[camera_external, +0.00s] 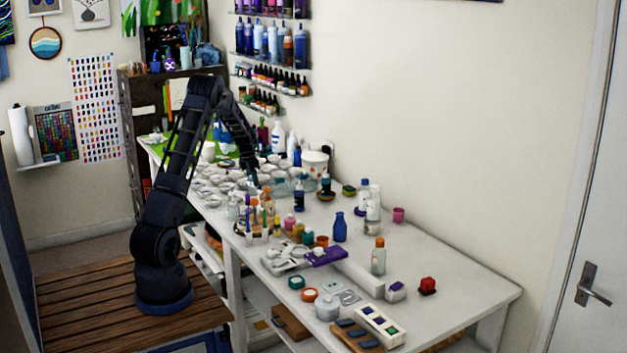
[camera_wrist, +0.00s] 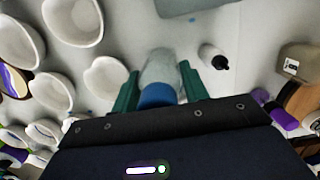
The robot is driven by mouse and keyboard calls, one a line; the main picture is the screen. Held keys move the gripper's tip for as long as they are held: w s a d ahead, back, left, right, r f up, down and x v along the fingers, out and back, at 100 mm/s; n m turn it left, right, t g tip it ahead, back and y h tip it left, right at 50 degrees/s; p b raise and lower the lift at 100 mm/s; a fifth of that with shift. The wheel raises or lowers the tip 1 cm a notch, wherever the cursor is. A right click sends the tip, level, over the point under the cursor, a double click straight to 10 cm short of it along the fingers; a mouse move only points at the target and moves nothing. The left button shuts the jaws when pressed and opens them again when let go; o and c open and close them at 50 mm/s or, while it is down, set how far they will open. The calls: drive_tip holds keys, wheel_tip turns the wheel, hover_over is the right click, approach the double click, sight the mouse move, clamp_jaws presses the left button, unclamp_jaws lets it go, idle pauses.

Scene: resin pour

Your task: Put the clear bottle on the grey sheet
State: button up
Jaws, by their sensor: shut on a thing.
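The clear bottle (camera_wrist: 160,68) with a blue cap is between the two green fingers of my gripper (camera_wrist: 159,84) in the wrist view. My gripper is shut on it, with the cap end toward the wrist. In the external view my gripper (camera_external: 254,182) is low over the back half of the white table, among white cups; the bottle is too small to make out there.
Several white cups (camera_wrist: 73,20) crowd the left of the wrist view. A small white bottle with a black cap (camera_wrist: 212,55) stands to the right. A blue bottle (camera_external: 340,227) and an orange-capped bottle (camera_external: 378,259) stand nearer.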

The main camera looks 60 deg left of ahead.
sight(249, 175)
drive_tip(key=o, duration=1.2)
drive_tip(key=shift+f, duration=0.15)
drive_tip(key=r, duration=0.3)
drive_tip(key=s+r, duration=0.1)
drive_tip(key=r, duration=0.7)
drive_tip(key=shift+s+r, duration=0.15)
drive_tip(key=shift+s, duration=0.15)
drive_tip(key=shift+s+r, duration=0.1)
drive_tip(key=shift+r, duration=0.35)
